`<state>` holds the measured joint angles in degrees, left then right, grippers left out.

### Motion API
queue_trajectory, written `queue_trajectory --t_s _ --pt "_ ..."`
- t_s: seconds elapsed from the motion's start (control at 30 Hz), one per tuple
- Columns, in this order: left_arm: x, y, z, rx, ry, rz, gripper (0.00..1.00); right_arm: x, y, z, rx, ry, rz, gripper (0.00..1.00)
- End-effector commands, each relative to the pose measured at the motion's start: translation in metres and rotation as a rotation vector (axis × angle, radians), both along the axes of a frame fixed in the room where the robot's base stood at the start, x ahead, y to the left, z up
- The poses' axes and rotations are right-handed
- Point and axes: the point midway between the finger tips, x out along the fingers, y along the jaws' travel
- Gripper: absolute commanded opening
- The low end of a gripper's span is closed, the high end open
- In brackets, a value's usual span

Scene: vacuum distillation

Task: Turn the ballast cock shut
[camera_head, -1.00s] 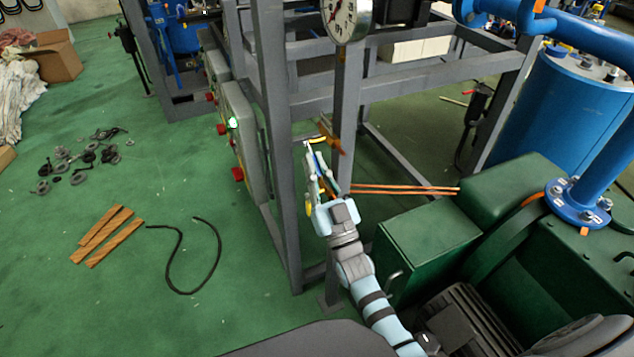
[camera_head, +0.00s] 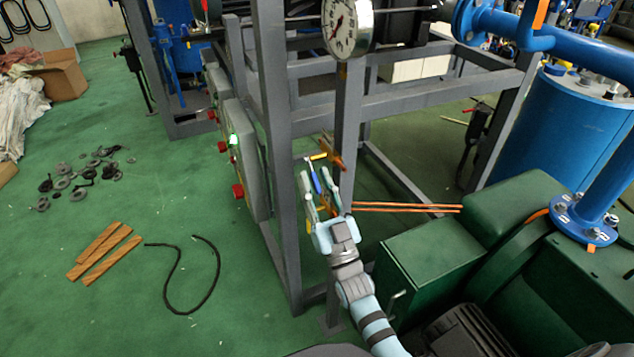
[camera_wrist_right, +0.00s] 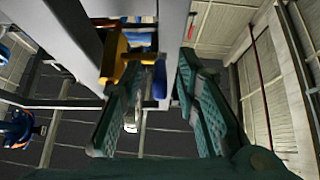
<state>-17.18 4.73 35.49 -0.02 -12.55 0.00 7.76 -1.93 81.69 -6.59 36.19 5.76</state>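My right gripper (camera_head: 320,174) is open in the head view, beside the grey frame post, with its fingers pointing up in the picture. A small blue lever (camera_head: 316,183), which looks like the ballast cock's handle, shows between the fingers. In the right wrist view the open fingers of my right gripper (camera_wrist_right: 159,66) stand apart. A brass body (camera_wrist_right: 117,62) sits left of the lever. I cannot tell whether a finger touches the lever. My left gripper is not in view.
Grey frame posts (camera_head: 274,130) stand close to my right arm. A round gauge (camera_head: 348,28) is above. Copper pipes (camera_head: 405,207) run right to the green pump housing (camera_head: 425,250). Wooden strips (camera_head: 104,250) and a black hose (camera_head: 188,305) lie on the floor at left.

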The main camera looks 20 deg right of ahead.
Motion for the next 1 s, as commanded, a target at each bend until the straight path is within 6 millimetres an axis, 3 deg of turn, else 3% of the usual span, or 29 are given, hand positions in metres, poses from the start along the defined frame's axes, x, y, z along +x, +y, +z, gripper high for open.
queue_trajectory --t_s 0.17,0.5,0.83,0.93,1.0 --pt "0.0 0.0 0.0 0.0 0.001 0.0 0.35 -0.017 -0.001 -0.013 0.0 0.004 0.0 0.29" --pt "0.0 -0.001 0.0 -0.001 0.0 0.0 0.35 -0.087 -0.005 -0.063 0.0 0.004 0.0 0.29" --pt "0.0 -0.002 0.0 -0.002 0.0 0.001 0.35 -0.098 -0.006 -0.07 0.0 0.001 0.0 0.29" --pt "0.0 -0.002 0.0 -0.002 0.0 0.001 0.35 -0.096 -0.007 -0.078 -0.001 0.028 -0.001 0.15" --pt "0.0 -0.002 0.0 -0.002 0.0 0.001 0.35 -0.092 -0.009 -0.11 -0.007 0.137 -0.007 0.04"
